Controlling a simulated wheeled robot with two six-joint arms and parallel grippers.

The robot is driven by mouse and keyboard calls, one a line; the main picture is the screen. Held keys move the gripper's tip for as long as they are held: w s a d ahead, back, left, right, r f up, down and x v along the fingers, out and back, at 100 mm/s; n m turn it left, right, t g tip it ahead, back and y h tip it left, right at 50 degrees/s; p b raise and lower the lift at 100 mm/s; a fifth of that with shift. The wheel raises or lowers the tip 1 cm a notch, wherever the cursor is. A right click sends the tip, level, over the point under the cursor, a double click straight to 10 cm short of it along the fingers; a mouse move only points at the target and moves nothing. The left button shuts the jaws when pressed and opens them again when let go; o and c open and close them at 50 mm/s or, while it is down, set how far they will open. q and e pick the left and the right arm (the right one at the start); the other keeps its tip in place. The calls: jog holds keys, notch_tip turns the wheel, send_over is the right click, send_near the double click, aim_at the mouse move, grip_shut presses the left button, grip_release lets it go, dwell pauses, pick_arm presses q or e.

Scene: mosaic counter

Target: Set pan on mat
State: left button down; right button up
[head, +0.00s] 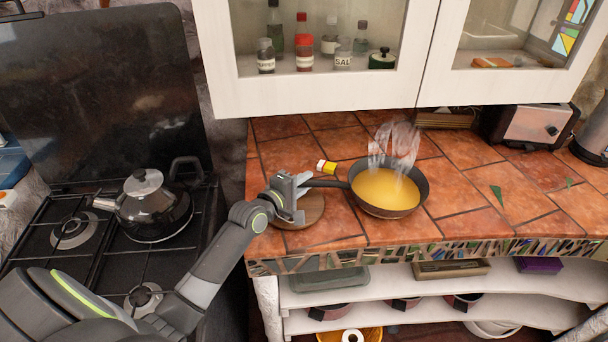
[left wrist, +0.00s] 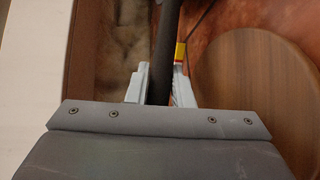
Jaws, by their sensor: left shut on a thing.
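A dark pan (head: 390,212) with yellow liquid in it is over the tiled counter, to the right of the wooden mat. I cannot tell whether its base touches the tiles. My left gripper (head: 299,189) is shut on the pan's handle, which runs up between the fingers in the left wrist view (left wrist: 165,45). The round brown wooden mat (head: 312,212) lies on the counter under and beside the gripper, partly hidden by it. It fills the right side of the left wrist view (left wrist: 260,95). My right gripper is not in view.
A small yellow-and-red bottle (head: 327,167) lies behind the handle. Steam (head: 396,142) rises above the pan. A kettle (head: 152,209) stands on the stove at left. A toaster (head: 527,126) is at the back right. The right counter is mostly clear. Cabinets (head: 312,98) hang above.

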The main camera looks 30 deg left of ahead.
pick_arm(q)
jog(key=shift+d, duration=0.1)
jog(key=c, duration=1.6)
grip_release()
jog(key=shift+f, duration=0.25)
jog(key=o, duration=0.3)
jog(key=shift+s+r, duration=0.1)
jog(key=v, duration=1.2)
